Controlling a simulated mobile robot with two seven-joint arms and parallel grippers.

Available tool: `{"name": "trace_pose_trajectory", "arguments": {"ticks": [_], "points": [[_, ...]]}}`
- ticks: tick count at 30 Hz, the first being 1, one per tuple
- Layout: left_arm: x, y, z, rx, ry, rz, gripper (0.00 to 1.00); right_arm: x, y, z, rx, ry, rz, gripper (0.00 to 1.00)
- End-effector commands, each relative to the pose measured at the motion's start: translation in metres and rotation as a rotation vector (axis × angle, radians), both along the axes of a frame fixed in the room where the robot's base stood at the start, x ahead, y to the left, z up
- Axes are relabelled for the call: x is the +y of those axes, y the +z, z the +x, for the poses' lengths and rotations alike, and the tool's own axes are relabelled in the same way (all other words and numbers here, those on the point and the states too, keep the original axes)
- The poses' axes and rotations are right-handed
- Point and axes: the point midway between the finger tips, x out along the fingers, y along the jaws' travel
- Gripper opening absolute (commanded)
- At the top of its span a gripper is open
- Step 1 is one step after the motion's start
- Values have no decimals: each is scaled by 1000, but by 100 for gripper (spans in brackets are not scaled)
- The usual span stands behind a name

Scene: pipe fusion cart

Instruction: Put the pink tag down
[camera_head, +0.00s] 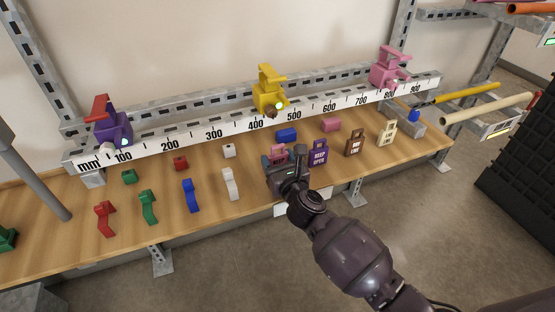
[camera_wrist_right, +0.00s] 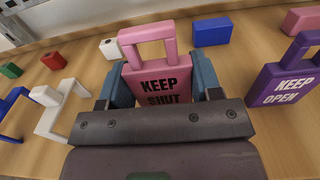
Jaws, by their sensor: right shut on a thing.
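The pink tag (camera_wrist_right: 158,84) reads "KEEP SHUT" and has a squared loop handle at its top. It stands between the two fingers of my right gripper (camera_wrist_right: 160,88), which is shut on it. In the head view the pink tag (camera_head: 278,153) shows just behind my right gripper (camera_head: 284,165), at the front part of the wooden bench (camera_head: 335,165). The gripper hides its lower part, so I cannot tell whether it touches the bench. My left gripper is not in view.
A purple "KEEP OPEN" tag (camera_head: 318,152) stands close on the right, with a brown tag (camera_head: 354,142) and a cream tag (camera_head: 386,133) beyond. A white clip (camera_head: 231,184) and a blue clip (camera_head: 191,195) lie left. A blue block (camera_head: 287,134) sits behind, below the ruler rail (camera_head: 215,133).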

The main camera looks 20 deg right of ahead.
Motion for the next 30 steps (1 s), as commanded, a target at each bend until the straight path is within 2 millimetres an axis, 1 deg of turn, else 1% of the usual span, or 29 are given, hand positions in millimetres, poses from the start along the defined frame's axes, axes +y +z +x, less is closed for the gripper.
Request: {"name": "trace_pose_trajectory", "arguments": {"ticks": [1, 10, 14, 15, 19, 27, 30], "points": [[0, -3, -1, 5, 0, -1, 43, 0, -4, 0, 3, 0, 1, 36], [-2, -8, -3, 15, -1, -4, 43, 0, -11, 0, 3, 0, 2, 36], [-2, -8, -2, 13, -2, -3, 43, 0, -11, 0, 2, 0, 1, 36], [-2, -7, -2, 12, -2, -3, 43, 0, -11, 0, 2, 0, 1, 63], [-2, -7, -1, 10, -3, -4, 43, 0, -10, 0, 1, 0, 1, 83], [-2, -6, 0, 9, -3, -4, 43, 0, -10, 0, 1, 0, 0, 84], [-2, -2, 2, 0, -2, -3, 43, 0, -4, 0, -2, 0, 0, 84]]}}
